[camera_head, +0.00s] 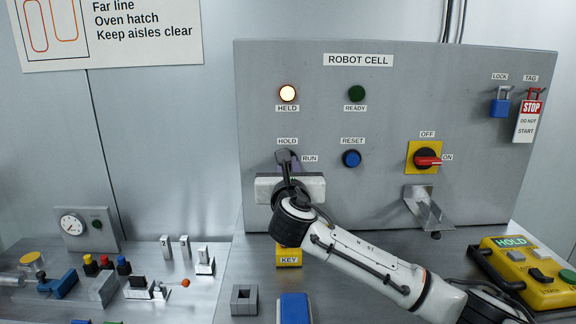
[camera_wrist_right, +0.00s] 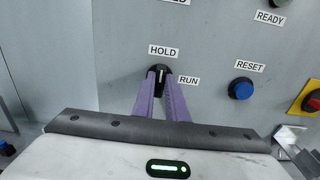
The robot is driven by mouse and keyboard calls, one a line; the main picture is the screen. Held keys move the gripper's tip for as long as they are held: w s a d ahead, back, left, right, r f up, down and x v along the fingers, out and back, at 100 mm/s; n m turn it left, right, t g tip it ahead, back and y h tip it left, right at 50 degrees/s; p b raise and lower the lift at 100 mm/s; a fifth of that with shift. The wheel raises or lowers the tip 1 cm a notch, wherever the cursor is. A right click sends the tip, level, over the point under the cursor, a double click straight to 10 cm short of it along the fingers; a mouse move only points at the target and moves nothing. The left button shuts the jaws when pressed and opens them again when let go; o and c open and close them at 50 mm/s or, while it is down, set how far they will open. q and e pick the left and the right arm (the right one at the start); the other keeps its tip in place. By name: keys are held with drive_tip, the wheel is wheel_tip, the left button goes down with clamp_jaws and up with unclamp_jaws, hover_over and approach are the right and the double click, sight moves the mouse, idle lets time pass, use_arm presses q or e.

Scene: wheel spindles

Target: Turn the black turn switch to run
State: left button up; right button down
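The black turn switch (camera_head: 284,156) is on the grey panel between the HOLD and RUN labels. In the right wrist view the switch (camera_wrist_right: 162,70) has its white mark pointing up towards HOLD, with RUN to its lower right. My right gripper (camera_wrist_right: 161,84) has its two purple fingers close together, one on each side of the switch's handle, and looks shut on it. In the head view my right gripper (camera_head: 291,164) reaches the panel from the front and its body hides part of the switch. My left gripper is not in view.
The HELD lamp (camera_head: 288,93) is lit and the READY lamp (camera_head: 356,93) is dark. A blue RESET button (camera_head: 351,158) and a red switch on yellow (camera_head: 427,159) are to the right. A metal bracket (camera_head: 428,208) juts out below. A yellow pendant (camera_head: 530,270) lies at right.

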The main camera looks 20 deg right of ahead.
drive_tip(key=shift+m, duration=0.3)
drive_tip(key=m+p, duration=0.1)
drive_tip(key=m, duration=0.6)
drive_tip(key=shift+s+d+f+m, duration=0.1)
drive_tip(key=shift+m, duration=0.3)
drive_tip(key=m, duration=0.4)
drive_tip(key=shift+f+m, duration=0.15)
drive_tip(key=shift+m, duration=0.15)
drive_tip(key=m+b, duration=0.1)
drive_tip(key=m, duration=0.3)
drive_tip(key=shift+d+m, duration=0.15)
drive_tip(key=shift+m, duration=0.25)
drive_tip(key=c, duration=1.8)
unclamp_jaws()
drive_tip(key=shift+o, duration=0.2)
drive_tip(key=b+v, duration=0.1)
drive_tip(key=v, duration=0.9)
drive_tip(key=shift+s, duration=0.2)
